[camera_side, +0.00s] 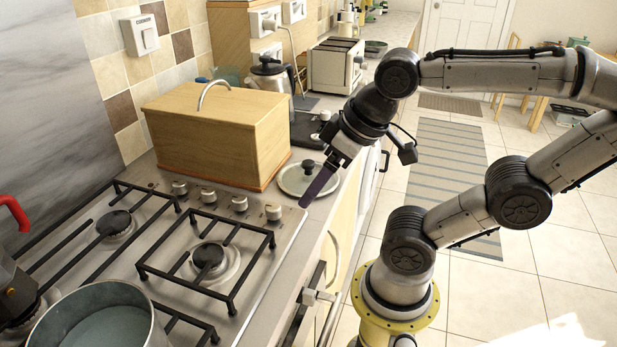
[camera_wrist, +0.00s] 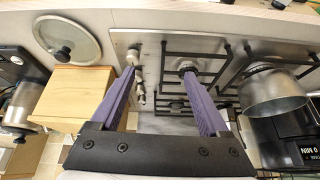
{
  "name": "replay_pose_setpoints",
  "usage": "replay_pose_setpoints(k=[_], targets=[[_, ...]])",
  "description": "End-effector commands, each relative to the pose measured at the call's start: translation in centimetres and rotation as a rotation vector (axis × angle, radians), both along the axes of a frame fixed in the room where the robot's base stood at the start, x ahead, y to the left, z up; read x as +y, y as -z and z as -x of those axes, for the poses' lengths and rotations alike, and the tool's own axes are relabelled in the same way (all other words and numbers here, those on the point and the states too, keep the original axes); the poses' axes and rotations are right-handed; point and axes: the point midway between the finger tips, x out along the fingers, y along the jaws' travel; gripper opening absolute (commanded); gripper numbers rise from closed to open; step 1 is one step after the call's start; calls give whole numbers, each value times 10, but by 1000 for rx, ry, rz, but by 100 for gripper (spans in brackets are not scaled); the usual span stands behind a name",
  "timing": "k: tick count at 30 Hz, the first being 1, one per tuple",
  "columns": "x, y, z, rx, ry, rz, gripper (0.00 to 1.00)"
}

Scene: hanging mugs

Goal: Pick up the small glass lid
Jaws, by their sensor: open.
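The small glass lid (camera_side: 296,180) lies flat on the counter, between the wooden box and the counter's front edge. It is round with a pale rim and a dark knob in the middle. In the wrist view the lid (camera_wrist: 67,40) is at the upper left, outside the fingers. My gripper (camera_side: 305,205) has long purple fingers pointing down and left, close to the lid on its near right side; they overlap its right edge in the side view. In the wrist view my gripper (camera_wrist: 172,68) is open, with nothing between the fingertips but stove and counter in the background.
A wooden box (camera_side: 218,135) with a metal handle stands behind and left of the lid. The gas stove (camera_side: 205,262) with black grates and knobs is left of my gripper. A metal pot (camera_side: 100,322) is at the front left. A kettle (camera_side: 270,72) and toaster (camera_side: 336,64) stand farther back.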

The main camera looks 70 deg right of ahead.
Motion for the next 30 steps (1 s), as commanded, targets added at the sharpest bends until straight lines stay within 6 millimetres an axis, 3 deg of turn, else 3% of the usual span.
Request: replay_pose_setpoints(k=[5,8,12,18,21,30], targets=[[-18,-32,-29,48,159,-31,79],[-44,-46,-53,100,307,-50,79],[-99,-54,-84,184,539,-83,79],[-186,-39,-100,284,803,-131,79],[-212,-27,-95,316,873,-149,79],[-227,1,-86,343,922,-166,79]])
